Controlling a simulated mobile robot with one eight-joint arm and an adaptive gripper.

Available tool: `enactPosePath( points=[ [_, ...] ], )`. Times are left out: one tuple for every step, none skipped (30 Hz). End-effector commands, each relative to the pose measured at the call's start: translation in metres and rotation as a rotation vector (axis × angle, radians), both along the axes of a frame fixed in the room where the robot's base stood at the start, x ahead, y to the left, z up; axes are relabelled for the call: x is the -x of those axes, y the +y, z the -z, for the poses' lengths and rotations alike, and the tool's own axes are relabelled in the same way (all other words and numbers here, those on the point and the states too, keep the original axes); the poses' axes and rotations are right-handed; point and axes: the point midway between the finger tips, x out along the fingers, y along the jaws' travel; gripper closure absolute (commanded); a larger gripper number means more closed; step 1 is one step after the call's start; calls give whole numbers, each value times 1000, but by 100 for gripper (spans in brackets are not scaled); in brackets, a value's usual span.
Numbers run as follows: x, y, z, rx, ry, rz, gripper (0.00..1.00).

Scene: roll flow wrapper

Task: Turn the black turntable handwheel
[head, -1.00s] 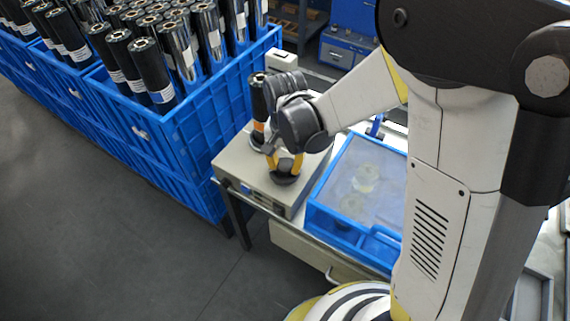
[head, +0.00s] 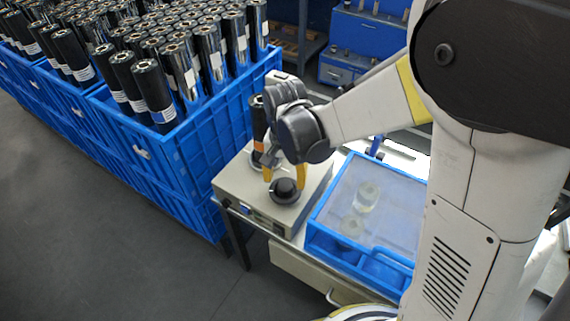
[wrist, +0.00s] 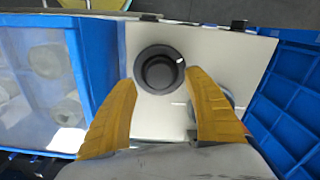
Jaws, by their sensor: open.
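The black handwheel (head: 286,191) is a round knob with a wider dark base ring, on top of a beige box-shaped unit (head: 236,186). It also shows in the wrist view (wrist: 160,72), with a small white mark on its right side. My gripper (head: 283,178) is open, its yellow fingers just above and behind the handwheel. In the wrist view my gripper (wrist: 163,100) has one finger on each side, with the handwheel ahead between and beyond the tips. The fingers look apart from it. A dark roll (head: 259,125) with an orange band stands upright behind on the unit.
A blue bin with a clear lid (head: 318,236) stands right of the unit, holding pale round pieces. Large blue crates (head: 188,168) full of dark rolls stand close on the left. The floor in front is clear.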

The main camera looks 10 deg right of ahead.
Motion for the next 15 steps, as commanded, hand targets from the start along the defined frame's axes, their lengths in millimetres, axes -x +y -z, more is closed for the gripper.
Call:
enactPosePath(
  points=[
    [0,0,-12,0,0,0,40],
    [1,0,-19,0,0,0,40],
    [1,0,-29,0,0,0,40],
    [1,0,-36,0,0,0,40],
    [1,0,-42,0,0,0,40],
    [0,0,-51,0,0,0,40],
    [0,0,-57,0,0,0,40],
    [1,0,-62,0,0,0,40],
    [0,0,-69,0,0,0,40],
    [0,0,-73,0,0,0,40],
    [0,0,-77,0,0,0,40],
    [0,0,-81,0,0,0,40],
    [0,0,-84,0,0,0,40],
    [0,0,-86,0,0,0,40],
    [0,0,-88,0,0,0,40]
  ],
)
